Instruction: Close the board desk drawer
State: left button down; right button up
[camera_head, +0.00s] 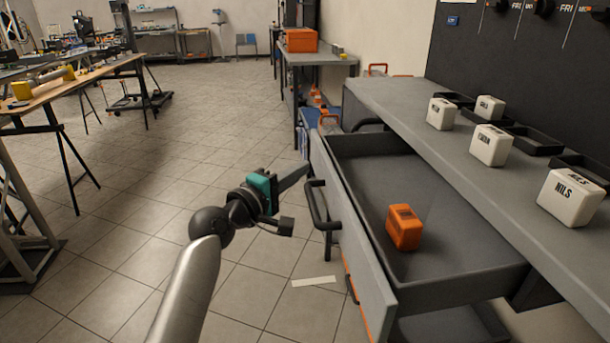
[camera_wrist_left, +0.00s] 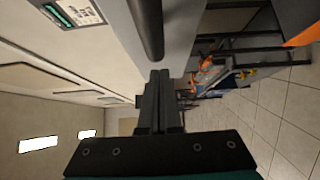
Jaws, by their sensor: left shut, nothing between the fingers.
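The grey desk drawer (camera_head: 357,235) is pulled well out from under the board desk's grey top (camera_head: 410,125). An orange block (camera_head: 404,228) lies on its floor. A dark bar handle (camera_head: 318,208) is on the drawer's front panel. My left gripper (camera_head: 303,172) is shut and empty, just outside the front panel, near the handle's far end. In the left wrist view its closed fingers (camera_wrist_left: 160,82) point along the drawer front (camera_wrist_left: 188,25), with the handle (camera_wrist_left: 148,28) just beyond them. I cannot tell whether they touch the panel. My right gripper is not in view.
Several white lettered cubes (camera_head: 490,145) and dark trays (camera_head: 538,140) stand on the desk top. A side table with an orange crate (camera_head: 301,40) is farther back. Work tables (camera_head: 60,85) stand at the left. The tiled floor (camera_head: 160,180) between them is clear.

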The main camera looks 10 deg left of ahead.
pick_arm(q)
jog(key=shift+w+d, duration=0.2)
jog(key=shift+d, duration=0.45)
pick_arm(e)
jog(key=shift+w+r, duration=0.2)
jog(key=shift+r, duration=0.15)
pick_arm(q)
jog(key=shift+d, duration=0.1)
